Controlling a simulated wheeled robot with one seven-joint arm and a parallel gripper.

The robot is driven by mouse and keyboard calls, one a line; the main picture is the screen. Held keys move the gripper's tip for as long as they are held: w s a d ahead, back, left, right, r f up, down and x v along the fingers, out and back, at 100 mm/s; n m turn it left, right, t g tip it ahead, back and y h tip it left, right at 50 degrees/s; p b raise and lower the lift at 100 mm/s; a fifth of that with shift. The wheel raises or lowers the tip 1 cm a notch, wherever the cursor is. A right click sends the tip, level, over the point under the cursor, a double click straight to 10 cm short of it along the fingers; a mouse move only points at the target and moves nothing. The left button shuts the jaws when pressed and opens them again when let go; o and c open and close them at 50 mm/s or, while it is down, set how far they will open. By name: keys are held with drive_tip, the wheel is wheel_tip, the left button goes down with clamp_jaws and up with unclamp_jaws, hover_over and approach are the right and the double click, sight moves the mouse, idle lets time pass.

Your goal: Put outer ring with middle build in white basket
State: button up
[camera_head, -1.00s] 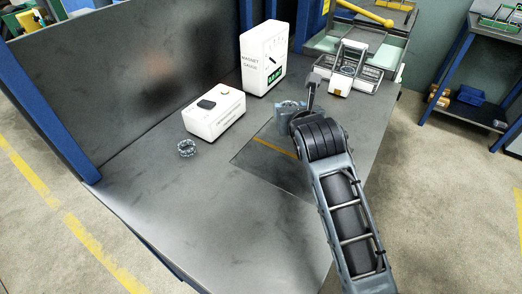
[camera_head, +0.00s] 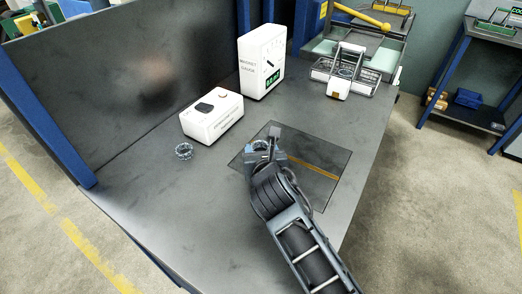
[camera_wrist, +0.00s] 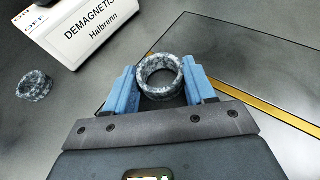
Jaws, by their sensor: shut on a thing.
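My gripper (camera_wrist: 160,88) has its blue jaws closed around the sides of a speckled grey ring (camera_wrist: 161,94). In the head view my gripper (camera_head: 266,155) is over the dark square panel, with the held ring (camera_head: 260,143) partly hidden by it. A second, similar ring (camera_head: 184,153) lies loose on the bench left of the gripper; it also shows in the wrist view (camera_wrist: 35,92). A white wire-sided basket or holder (camera_head: 338,88) stands at the back right of the bench, with ring-like shapes inside. I cannot tell whether the held ring contains a middle part.
A white demagnetiser box (camera_head: 211,122) stands behind the loose ring, also in the wrist view (camera_wrist: 90,32). A white magnet gauge (camera_head: 262,65) stands behind it. The dark panel (camera_head: 318,165) carries a yellow stripe. The bench front is clear. A shelf stands far right.

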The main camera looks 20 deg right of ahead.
drive_tip(key=shift+f, duration=0.1)
drive_tip(key=o, duration=1.2)
